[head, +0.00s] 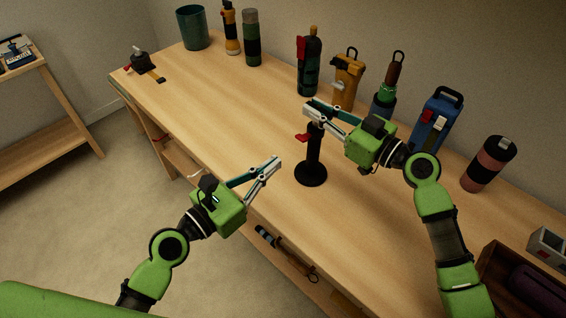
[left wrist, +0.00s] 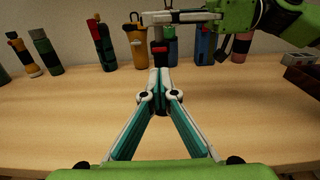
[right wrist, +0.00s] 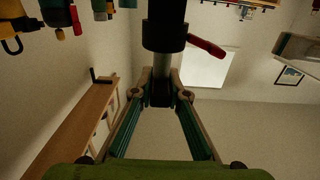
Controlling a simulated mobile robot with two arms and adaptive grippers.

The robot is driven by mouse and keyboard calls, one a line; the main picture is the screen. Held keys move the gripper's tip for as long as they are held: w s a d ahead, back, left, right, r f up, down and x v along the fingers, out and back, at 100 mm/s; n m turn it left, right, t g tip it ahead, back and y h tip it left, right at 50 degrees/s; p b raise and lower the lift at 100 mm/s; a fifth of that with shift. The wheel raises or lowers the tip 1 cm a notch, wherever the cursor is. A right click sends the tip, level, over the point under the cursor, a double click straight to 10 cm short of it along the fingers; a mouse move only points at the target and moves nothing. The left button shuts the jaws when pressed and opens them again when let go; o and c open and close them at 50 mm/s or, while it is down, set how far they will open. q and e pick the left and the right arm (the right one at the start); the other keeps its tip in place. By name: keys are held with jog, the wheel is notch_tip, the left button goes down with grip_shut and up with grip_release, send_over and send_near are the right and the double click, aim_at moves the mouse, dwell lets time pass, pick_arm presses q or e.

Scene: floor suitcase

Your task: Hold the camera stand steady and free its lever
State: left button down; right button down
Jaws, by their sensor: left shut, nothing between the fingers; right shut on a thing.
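The camera stand (head: 313,168) is black with a round base and stands upright on the wooden workbench. Its red lever (head: 301,138) sticks out to the left below the top; it also shows in the left wrist view (left wrist: 158,48) and the right wrist view (right wrist: 207,47). My right gripper (head: 309,111) is shut on the upper part of the stand. My left gripper (head: 277,161) is shut and empty, in front and left of the stand, apart from the lever. In the left wrist view its fingers hide most of the post.
Several bottles and flasks stand along the back, including a yellow one (head: 347,78) and a blue one (head: 433,122). A salmon-and-black cylinder (head: 487,165) and a dark wooden box (head: 515,280) are at right.

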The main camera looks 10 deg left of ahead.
pick_arm(q)
jog(key=shift+s+a+r, duration=0.55)
jog(key=shift+s+r, duration=0.25)
pick_arm(e)
jog(key=c, duration=1.9)
grip_release()
